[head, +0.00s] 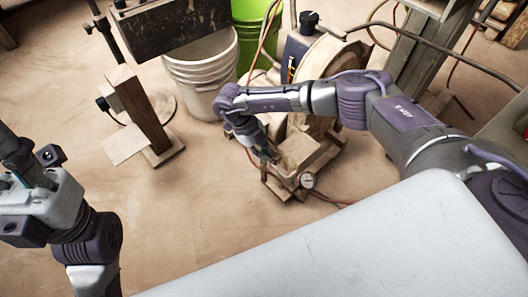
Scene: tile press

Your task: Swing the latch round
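My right arm reaches across from the right. My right gripper (268,154) points down at the left edge of a low wooden and metal machine (304,155), close to or touching it. The fingertips are small and dark against the machine, so whether they are open or shut is unclear. I cannot pick out the latch; it is too small or hidden by the gripper and arm. A round dial (307,181) is on the machine's front. My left arm is at the left edge, away from the machine, and its gripper's fingers cannot be made out.
A large round wheel (323,62) stands behind my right arm. A white bucket (201,75) and a green bucket (250,30) are behind on the left. A wooden post stand (137,108) is further left. Hoses cross the right side. Open floor (205,195) lies left of the machine.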

